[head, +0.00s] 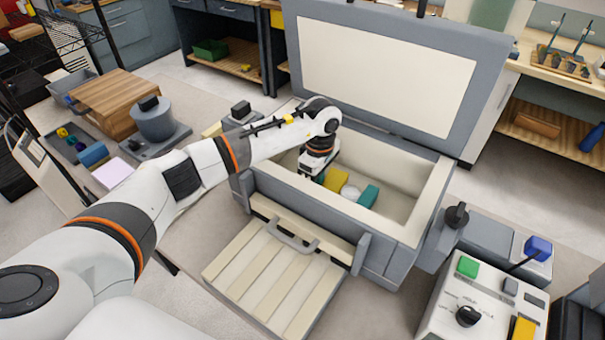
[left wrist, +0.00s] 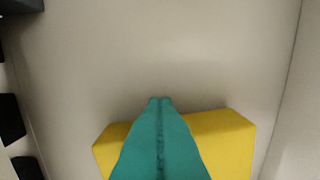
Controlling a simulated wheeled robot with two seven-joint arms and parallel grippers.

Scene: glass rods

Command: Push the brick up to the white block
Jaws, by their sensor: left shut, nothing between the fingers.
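A yellow brick (head: 336,181) lies on the floor of the open grey box. A small whitish piece (head: 350,192), perhaps the white block, sits just to its right, with a teal block (head: 369,195) beyond. My left gripper (head: 313,168) reaches down into the box at the yellow brick's left; its fingertips are hidden in the head view. In the left wrist view its teal fingers (left wrist: 160,100) are shut and empty, crossing in front of a yellow brick (left wrist: 222,140). I cannot tell whether they touch it. No whitish block is distinct there. My right gripper is out of view.
Pale box walls (head: 405,228) surround the pieces, and the lid (head: 385,65) stands open behind. A slatted front flap (head: 275,265) is folded down. The floor right of the teal block is clear. A control box (head: 480,300) stands at right.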

